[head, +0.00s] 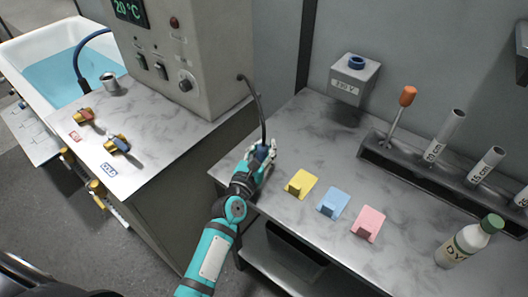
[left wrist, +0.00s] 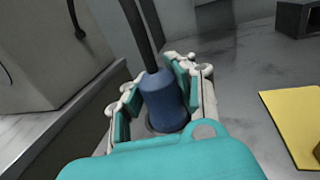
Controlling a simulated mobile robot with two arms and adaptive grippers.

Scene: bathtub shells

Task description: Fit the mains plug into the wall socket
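The mains plug is a blue cylinder (left wrist: 163,100) with a dark cable (left wrist: 138,32) leaving its top. It also shows in the head view (head: 261,152), at the left end of the grey bench. My left gripper (head: 264,155) has its fingers on both sides of the plug and appears shut on it. The plug stands roughly upright; its lower end is partly hidden, with a dark round shape at its base in the left wrist view. The wall socket is a grey box (head: 352,88) marked 230 V, with a blue ring (head: 356,62) on top, further back right. My right gripper is not in view.
The cable comes from the grey control cabinet (head: 192,50). Yellow (head: 301,183), blue (head: 333,202) and pink (head: 368,223) blocks lie right of my gripper. A dark rack (head: 420,178) with tubes and a dye bottle (head: 467,243) stand further right. Bare bench lies between plug and socket.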

